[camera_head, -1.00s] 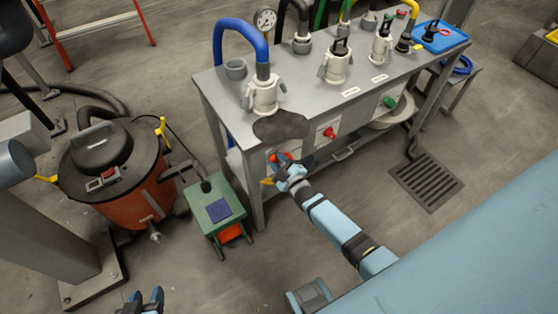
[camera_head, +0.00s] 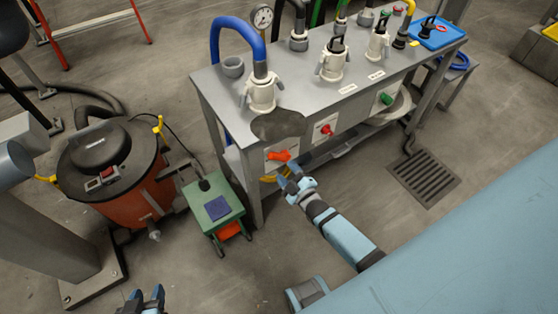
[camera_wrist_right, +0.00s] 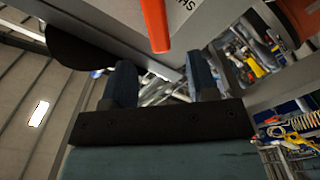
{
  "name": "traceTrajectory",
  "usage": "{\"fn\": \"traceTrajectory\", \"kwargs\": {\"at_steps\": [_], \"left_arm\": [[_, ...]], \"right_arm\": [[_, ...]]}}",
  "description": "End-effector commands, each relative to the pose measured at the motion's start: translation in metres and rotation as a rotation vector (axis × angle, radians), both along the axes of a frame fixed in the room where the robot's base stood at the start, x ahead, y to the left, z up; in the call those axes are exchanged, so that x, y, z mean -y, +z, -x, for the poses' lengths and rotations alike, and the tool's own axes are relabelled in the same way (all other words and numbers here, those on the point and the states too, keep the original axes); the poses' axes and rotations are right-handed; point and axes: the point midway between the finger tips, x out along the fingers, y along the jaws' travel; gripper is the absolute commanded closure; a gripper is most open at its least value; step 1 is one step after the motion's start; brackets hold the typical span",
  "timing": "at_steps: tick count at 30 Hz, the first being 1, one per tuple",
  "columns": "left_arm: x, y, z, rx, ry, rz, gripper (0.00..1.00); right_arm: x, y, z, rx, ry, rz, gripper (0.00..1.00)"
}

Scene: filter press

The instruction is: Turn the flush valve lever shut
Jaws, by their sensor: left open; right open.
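The flush valve lever (camera_head: 278,156) is orange-red and sits on a pale plate on the bench's front, below the left end of the top. It lies roughly level across the plate in the head view. Its orange bar (camera_wrist_right: 155,22) also shows at the top of the right wrist view, beyond the fingers. My right gripper (camera_head: 289,176) is open and empty, just below and to the right of the lever, apart from it. Its two fingers (camera_wrist_right: 160,85) stand wide apart in the wrist view. My left gripper (camera_head: 145,298) is open at the bottom left, far from the lever.
The metal bench (camera_head: 300,95) carries several white fittings and hoses. A red knob (camera_head: 326,130) and a green knob (camera_head: 386,98) are on its front. A green stool (camera_head: 215,207) and an orange drum vacuum (camera_head: 135,195) stand left. A floor grate (camera_head: 424,177) lies right.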

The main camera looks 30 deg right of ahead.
Motion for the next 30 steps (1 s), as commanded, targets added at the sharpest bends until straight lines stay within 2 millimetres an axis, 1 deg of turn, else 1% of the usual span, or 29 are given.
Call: {"fn": "traceTrajectory", "kwargs": {"at_steps": [1, 6, 9, 12, 16, 30], "left_arm": [[0.0, 0.001, 0.0, -0.003, 0.001, 0.001, 0.57], [0.0, -0.001, 0.001, -0.009, 0.004, 0.002, 0.57], [0.0, 0.0, 0.001, -0.009, 0.004, 0.003, 0.57], [0.0, 0.0, 0.001, -0.008, 0.005, 0.003, 0.57], [0.0, 0.001, 0.0, -0.007, 0.005, 0.003, 0.57], [-0.002, 0.002, 0.0, -0.004, 0.002, -0.001, 0.57]], "right_arm": [[0.001, 0.0, 0.014, -0.003, 0.0, 0.0, 0.47], [0.003, 0.0, 0.047, -0.002, 0.001, 0.001, 0.47], [0.004, 0.0, 0.061, -0.001, 0.001, 0.002, 0.47], [0.005, 0.0, 0.069, 0.0, 0.001, 0.002, 0.47], [0.005, 0.0, 0.073, 0.002, 0.001, 0.002, 0.47], [0.005, 0.0, 0.073, 0.0, 0.001, 0.002, 0.47]]}}
